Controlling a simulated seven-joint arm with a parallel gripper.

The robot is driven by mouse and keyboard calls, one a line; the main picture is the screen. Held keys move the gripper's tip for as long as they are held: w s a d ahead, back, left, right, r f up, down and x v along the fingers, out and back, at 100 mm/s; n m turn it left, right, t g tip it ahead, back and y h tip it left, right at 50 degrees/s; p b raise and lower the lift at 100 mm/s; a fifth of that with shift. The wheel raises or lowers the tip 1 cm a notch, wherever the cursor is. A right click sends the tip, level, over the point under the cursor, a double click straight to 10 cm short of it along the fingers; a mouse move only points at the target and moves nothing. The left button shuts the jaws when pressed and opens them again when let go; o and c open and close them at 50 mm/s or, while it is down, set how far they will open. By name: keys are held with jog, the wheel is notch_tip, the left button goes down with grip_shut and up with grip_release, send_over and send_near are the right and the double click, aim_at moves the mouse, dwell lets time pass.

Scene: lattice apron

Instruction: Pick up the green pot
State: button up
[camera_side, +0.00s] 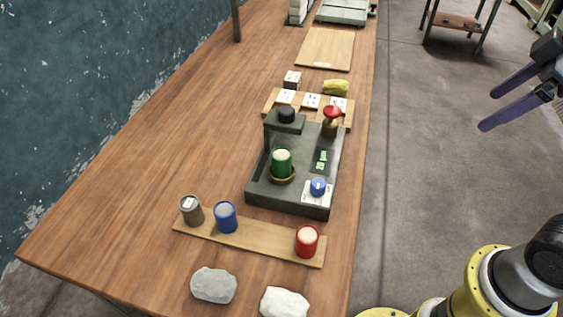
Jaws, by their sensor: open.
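The green pot (281,164) is a small upright cylinder with a pale top. It sits on a round brown base (283,176) on a dark grey-green machine (263,197). My gripper (485,110) is at the upper right, above the floor and beyond the table's right edge. Its two long dark fingers are apart, pointing left, with nothing between them. It is well away from the green pot.
A wooden strip (264,244) in front holds a brown pot (191,210), a blue pot (225,217) and a red pot (307,241). The table's left side is clear.

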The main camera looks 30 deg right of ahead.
jog(key=w+a+r+n+g, duration=0.1)
jog(key=w+a+r+n, duration=0.35)
jog(key=w, duration=0.45)
jog(key=n+g, duration=0.4)
jog(key=n, duration=0.3)
send_over(281, 153)
notch_tip(281, 153, down, 12)
notch_tip(281, 153, down, 13)
grip_shut()
